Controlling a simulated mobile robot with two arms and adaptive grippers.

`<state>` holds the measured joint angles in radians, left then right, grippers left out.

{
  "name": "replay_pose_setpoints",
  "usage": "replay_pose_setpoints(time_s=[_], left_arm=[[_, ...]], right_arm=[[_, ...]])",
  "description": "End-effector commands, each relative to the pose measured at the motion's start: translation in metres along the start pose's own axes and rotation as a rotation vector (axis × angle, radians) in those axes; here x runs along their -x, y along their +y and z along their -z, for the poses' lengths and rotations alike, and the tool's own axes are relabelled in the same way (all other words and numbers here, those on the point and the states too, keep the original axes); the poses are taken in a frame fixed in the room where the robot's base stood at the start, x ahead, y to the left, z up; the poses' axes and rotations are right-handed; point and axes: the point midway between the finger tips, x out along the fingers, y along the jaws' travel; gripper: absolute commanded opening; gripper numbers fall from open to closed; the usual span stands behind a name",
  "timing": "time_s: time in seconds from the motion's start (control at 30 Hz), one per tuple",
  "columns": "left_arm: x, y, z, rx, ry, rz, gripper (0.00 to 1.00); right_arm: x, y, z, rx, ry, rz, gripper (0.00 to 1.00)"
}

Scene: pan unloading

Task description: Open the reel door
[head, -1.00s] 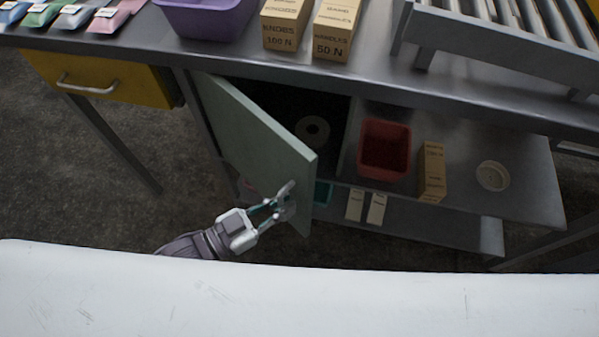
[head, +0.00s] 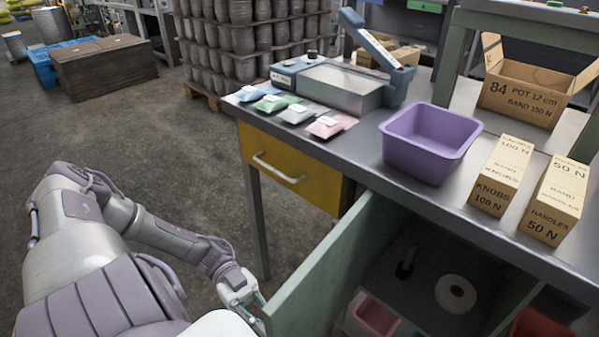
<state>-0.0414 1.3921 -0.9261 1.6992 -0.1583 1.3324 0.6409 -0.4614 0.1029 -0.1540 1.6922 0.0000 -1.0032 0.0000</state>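The pale green reel door (head: 335,265) stands open in the head view, swung out from the cabinet under the bench. A white reel (head: 455,293) shows inside, to the right of the door. My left gripper (head: 258,305) is at the door's lower left end, by its free edge. Its fingers are partly hidden by my white body, so I cannot tell whether they touch the door or hold its handle. The handle is not visible now. My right gripper is not in view.
The bench top carries a purple bin (head: 430,140), a knobs box (head: 500,177) and a handles box (head: 553,198). A yellow drawer (head: 290,165) sits left of the cabinet. A pink bin (head: 376,318) is inside. Bare floor lies left of the bench.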

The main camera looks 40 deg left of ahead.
Motion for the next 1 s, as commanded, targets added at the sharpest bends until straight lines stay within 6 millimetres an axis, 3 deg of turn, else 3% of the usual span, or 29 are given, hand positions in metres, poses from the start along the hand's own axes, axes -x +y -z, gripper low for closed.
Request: replay_pose_setpoints(time_s=[0.1, 0.33, 0.9, 0.93, 1.0], left_arm=[[0.022, 0.001, -0.004, 0.002, -0.005, -0.050, 0.00], [0.049, 0.001, -0.002, 0.002, -0.003, -0.046, 0.00], [0.058, 0.000, -0.001, 0.000, -0.001, -0.045, 0.00], [0.058, 0.000, -0.001, 0.000, -0.001, -0.045, 0.14], [0.058, 0.000, -0.001, 0.000, 0.000, -0.045, 0.26]], right_arm=[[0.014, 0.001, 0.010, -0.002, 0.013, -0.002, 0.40], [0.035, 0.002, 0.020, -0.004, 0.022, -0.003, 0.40], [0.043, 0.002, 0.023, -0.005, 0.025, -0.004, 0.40], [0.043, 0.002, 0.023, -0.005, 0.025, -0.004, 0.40], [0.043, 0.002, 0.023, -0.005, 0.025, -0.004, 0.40]])
